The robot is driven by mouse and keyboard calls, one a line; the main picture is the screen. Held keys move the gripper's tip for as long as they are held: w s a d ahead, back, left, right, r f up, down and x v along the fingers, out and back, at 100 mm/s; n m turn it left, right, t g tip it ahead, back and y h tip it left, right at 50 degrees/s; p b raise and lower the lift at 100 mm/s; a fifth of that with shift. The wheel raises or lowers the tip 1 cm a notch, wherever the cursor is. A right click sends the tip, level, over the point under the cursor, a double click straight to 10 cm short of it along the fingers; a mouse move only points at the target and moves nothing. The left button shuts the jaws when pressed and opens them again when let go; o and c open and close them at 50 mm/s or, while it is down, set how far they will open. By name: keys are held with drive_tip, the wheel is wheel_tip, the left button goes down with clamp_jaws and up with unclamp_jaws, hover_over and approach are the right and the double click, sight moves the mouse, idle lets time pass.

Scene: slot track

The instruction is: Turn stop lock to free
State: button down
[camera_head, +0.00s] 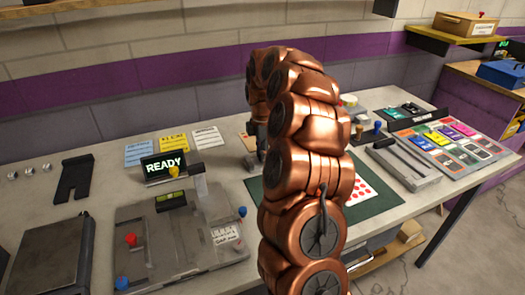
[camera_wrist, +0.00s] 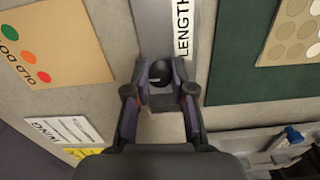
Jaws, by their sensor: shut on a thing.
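In the wrist view my gripper (camera_wrist: 160,82) has its two fingers on either side of a dark round knob (camera_wrist: 160,70) and is shut on it. The knob sits at the end of a grey bar (camera_wrist: 150,22) that carries a white "LENGTH" label (camera_wrist: 183,30). I cannot read any lock or free marking on the knob, and the fingers hide its sides. In the head view my copper arm covers most of this spot, and the knob is hidden behind it.
A grey clamp-like block (camera_head: 403,168) and a coloured card tray (camera_head: 455,148) stand farther right.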

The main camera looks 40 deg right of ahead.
drive_tip(key=shift+n, duration=0.5)
drive_tip(key=c, duration=1)
unclamp_jaws()
drive_tip(key=shift+r, duration=0.1)
wheel_tip(320, 180, up, 12)
drive_tip(key=shift+f, duration=0.1)
